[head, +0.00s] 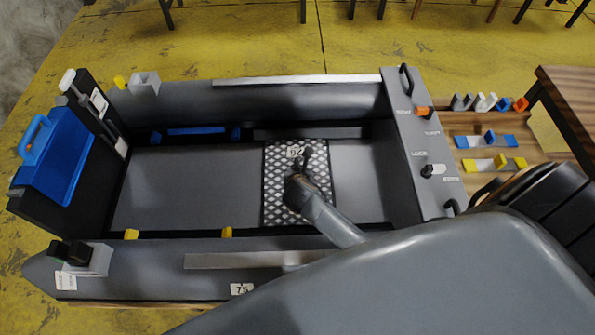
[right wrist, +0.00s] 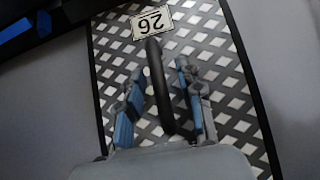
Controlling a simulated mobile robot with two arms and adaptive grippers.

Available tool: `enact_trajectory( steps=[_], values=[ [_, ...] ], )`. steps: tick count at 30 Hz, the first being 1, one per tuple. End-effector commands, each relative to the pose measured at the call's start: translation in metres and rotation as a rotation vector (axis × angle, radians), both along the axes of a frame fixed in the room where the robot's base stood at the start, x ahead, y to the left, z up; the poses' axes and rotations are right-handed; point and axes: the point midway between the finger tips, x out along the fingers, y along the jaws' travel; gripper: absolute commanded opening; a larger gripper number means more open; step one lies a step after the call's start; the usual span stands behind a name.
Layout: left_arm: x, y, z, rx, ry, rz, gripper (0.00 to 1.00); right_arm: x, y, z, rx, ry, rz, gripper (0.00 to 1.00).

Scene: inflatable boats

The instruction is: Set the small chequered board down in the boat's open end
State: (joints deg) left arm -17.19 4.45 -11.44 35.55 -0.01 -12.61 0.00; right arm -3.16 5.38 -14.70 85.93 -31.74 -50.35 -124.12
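The chequered board (head: 271,190) is a black and pale lattice panel with a "26" label. It lies flat, as far as I can tell, on the grey floor of the boat (head: 180,190), right of its middle. In the right wrist view the board (right wrist: 225,70) fills the middle, with a black handle (right wrist: 160,85) standing from it. My right gripper (head: 300,178) is over the board. Its two blue-padded fingers (right wrist: 163,95) stand apart on either side of the handle, with a gap showing at the left finger. My left gripper is not in view.
Grey side tubes (head: 300,98) flank the floor. A wooden table (head: 480,125) with small coloured clips is at right. The floor left of the board is clear.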

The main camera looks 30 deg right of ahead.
Motion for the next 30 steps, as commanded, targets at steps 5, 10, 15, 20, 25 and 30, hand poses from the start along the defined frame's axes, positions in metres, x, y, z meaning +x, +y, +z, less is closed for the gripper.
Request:
enact_trajectory(
  steps=[5,10,15,20,25,30],
  values=[
    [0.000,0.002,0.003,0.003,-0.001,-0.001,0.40,-0.006,0.003,0.008,0.000,-0.001,0.001,0.36],
    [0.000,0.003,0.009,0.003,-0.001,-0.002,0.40,-0.025,0.012,0.030,0.000,-0.002,0.001,0.36],
    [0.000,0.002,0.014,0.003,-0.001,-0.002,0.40,-0.048,0.024,0.056,0.000,-0.002,0.003,0.36],
    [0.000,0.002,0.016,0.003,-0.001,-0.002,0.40,-0.065,0.032,0.075,0.000,-0.002,0.001,0.36],
    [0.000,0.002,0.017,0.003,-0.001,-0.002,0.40,-0.074,0.036,0.085,-0.001,-0.002,0.000,0.36],
    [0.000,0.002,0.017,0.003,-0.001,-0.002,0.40,-0.076,0.037,0.086,0.000,-0.001,0.000,0.36]
  ],
)
